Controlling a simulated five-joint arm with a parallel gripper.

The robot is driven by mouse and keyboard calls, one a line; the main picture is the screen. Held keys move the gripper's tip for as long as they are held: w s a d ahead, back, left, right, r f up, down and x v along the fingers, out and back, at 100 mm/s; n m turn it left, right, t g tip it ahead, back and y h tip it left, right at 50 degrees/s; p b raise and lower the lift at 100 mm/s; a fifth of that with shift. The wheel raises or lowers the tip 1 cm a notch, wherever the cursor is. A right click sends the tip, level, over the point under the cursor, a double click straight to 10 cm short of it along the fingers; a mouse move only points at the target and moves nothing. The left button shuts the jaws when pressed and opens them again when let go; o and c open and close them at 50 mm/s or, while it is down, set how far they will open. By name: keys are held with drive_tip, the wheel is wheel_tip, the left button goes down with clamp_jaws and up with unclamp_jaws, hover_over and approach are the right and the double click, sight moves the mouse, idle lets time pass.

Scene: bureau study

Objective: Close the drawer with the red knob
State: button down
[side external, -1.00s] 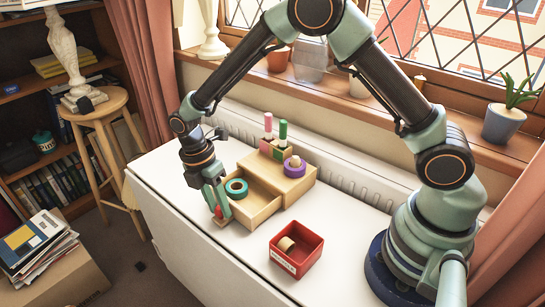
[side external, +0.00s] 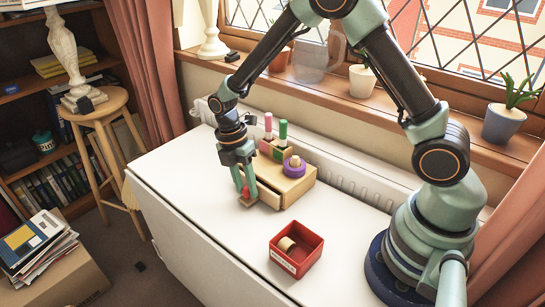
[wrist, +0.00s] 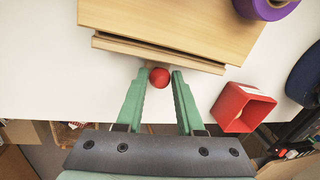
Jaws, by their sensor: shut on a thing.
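A small wooden drawer unit (side external: 293,184) stands on the white table. Its drawer (wrist: 120,46) juts out only a little from the unit in the wrist view, leaving a narrow strip of it showing past the top. The red knob (wrist: 159,78) on the drawer front sits between the two green fingers of my gripper (wrist: 160,73), which are shut on it. In the side view my gripper (side external: 246,195) points down at the unit's left front, hiding part of the drawer front; a bit of red shows between the fingers. The drawer's inside is hidden.
A red open box (side external: 297,250) with a tan roll (side external: 287,244) stands on the table in front. The table's left part (side external: 175,180) is clear.

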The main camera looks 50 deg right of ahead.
drive_tip(key=shift+d, duration=0.75)
drive_tip(key=c, duration=0.5)
unclamp_jaws()
drive_tip(key=shift+c, duration=0.2)
wheel_tip(320, 180, up, 12)
drive_tip(key=w, duration=0.2)
drive_tip(key=shift+a, duration=0.15)
drive_tip(key=shift+w, duration=0.1)
